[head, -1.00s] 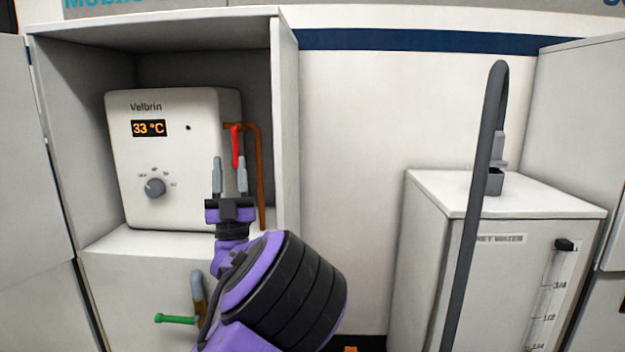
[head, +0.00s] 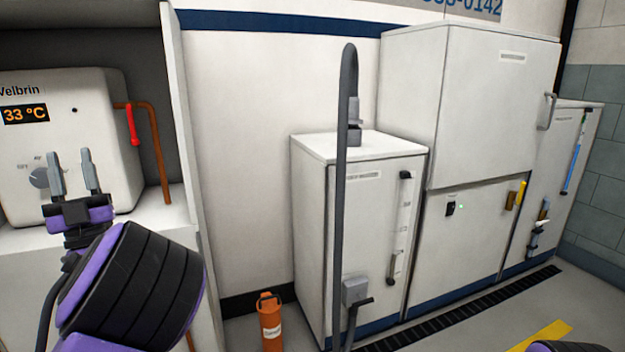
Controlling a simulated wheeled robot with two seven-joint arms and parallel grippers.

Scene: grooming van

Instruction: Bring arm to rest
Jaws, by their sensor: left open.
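My left gripper (head: 74,174) is at the left of the head view, its two grey fingers pointing up and apart, with nothing between them. It is in front of the white Velbrin heater (head: 85,165), and its fingers overlap the heater's grey dial in the picture. I cannot tell how far it is from the heater. My left arm's purple and black links run below it. At the bottom right edge a small dark and purple piece of my own body shows. My right gripper does not show.
The heater stands in an open cabinet (head: 182,120) with a red-handled valve (head: 132,125) on a copper pipe. A grey hose (head: 342,200) rises before a white tank cabinet (head: 310,215). An orange canister (head: 270,322) stands on the floor. Taller white cabinets (head: 410,100) line the right.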

